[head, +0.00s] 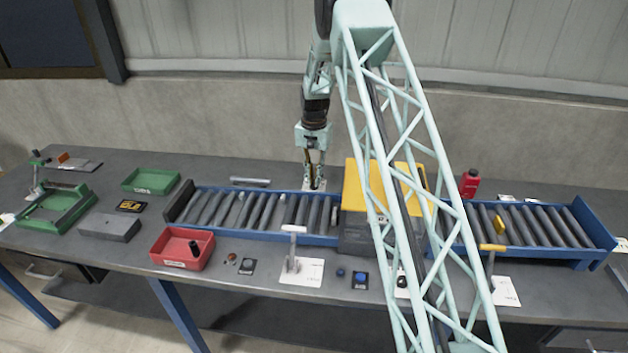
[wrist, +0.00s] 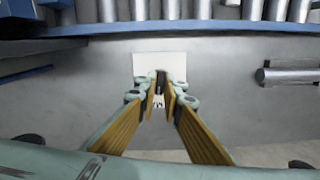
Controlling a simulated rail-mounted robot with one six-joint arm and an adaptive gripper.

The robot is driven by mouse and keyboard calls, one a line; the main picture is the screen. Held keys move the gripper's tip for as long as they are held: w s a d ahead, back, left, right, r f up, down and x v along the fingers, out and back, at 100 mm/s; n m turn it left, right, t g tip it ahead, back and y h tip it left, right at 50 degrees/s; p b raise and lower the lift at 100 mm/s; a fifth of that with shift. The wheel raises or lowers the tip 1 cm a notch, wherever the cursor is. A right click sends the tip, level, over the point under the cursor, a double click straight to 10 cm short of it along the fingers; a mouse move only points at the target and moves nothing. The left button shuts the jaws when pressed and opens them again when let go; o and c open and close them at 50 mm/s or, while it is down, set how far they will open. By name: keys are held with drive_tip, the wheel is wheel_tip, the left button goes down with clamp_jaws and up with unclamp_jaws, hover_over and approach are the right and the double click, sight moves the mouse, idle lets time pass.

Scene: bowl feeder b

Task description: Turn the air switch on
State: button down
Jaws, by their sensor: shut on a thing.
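My gripper (head: 316,184) points down at the table just behind the blue roller conveyor, left of the yellow-topped machine. In the wrist view my gripper (wrist: 160,98) has its fingers closed around a small dark switch part (wrist: 161,76). The switch stands on a white label plate (wrist: 145,63) on the grey table. The fingers hide most of the switch, and the label's text is too small to read, so I cannot tell its on or off position. In the head view the switch is hidden by the gripper.
The blue conveyor (head: 270,235) runs close in front of the gripper, and the yellow-topped machine (head: 355,190) stands to its right. A grey metal cylinder (head: 250,182) lies to its left. Levers on white plates (head: 300,272) and a red bin (head: 180,262) are along the front edge.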

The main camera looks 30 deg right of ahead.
drive_tip(key=m, duration=0.6)
drive_tip(key=shift+m, duration=0.4)
idle(0.4)
drive_tip(key=c, duration=2.7)
unclamp_jaws()
drive_tip(key=shift+c, duration=0.2)
drive_tip(key=shift+r, duration=0.2)
wheel_tip(320, 180, up, 12)
drive_tip(key=shift+f, duration=0.15)
